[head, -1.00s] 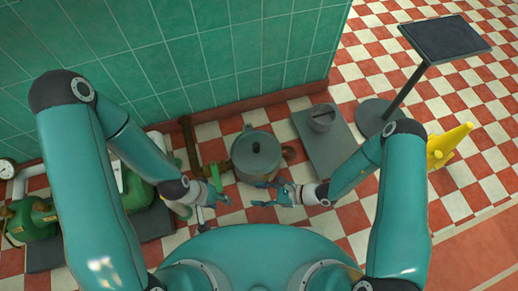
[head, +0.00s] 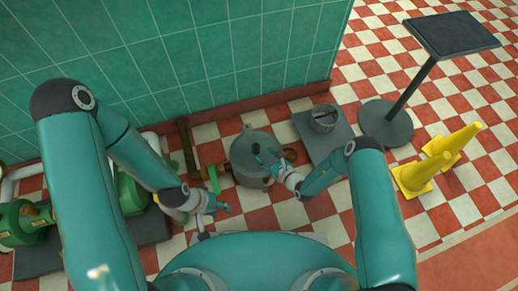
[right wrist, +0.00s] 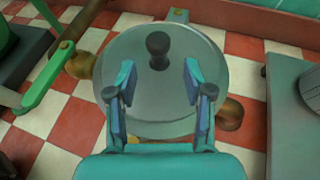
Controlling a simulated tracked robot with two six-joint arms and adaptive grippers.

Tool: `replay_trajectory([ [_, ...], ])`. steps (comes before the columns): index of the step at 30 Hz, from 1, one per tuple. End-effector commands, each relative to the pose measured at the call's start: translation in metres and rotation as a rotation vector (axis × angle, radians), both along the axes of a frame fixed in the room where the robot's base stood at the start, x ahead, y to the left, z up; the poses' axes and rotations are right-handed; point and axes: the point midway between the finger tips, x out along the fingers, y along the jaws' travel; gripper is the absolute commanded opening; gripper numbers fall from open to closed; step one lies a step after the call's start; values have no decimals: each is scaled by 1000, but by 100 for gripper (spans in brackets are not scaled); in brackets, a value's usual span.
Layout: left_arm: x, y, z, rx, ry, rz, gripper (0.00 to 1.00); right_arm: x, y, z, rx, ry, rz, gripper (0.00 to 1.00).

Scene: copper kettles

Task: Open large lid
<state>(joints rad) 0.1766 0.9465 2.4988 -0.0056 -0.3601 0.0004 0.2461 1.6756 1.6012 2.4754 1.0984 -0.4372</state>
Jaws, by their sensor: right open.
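The large grey lid (right wrist: 160,85) covers the round kettle (head: 243,172) on the floor near the wall. Its dark knob (right wrist: 158,48) stands up from the lid in the right wrist view. My right gripper (right wrist: 158,84) is open over the lid, and the knob lies ahead between the lines of its two fingers, not between the fingertips. In the head view my right gripper (head: 266,158) hides part of the lid. My left gripper (head: 222,208) is left of and nearer than the kettle, apart from it, and its fingers look spread with nothing between them.
A small grey pot (head: 324,118) stands on a grey plate (head: 318,146) to the right. A black-topped stand (head: 387,124) and two yellow cones (head: 425,172) are further right. Green pumps (head: 130,190) and pipes are at the left. A tiled wall (head: 215,60) rises behind.

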Motion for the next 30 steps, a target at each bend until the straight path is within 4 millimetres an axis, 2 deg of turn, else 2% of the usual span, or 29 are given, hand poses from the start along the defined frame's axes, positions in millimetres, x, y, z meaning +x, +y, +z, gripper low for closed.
replay_trajectory([
  [1,0,0,-9,0,0,0,40,9,7,-9,-1,-4,5,52],
  [10,0,0,-30,0,0,0,40,47,34,-27,-1,-2,1,52],
  [15,0,0,-33,0,0,0,40,56,41,-30,0,0,1,52],
  [24,0,0,-33,0,0,0,40,57,41,-29,0,1,0,52],
  [26,0,0,-33,0,0,0,40,57,41,-29,0,1,0,43],
  [30,0,0,-33,0,0,0,40,57,41,-29,0,1,0,20],
])
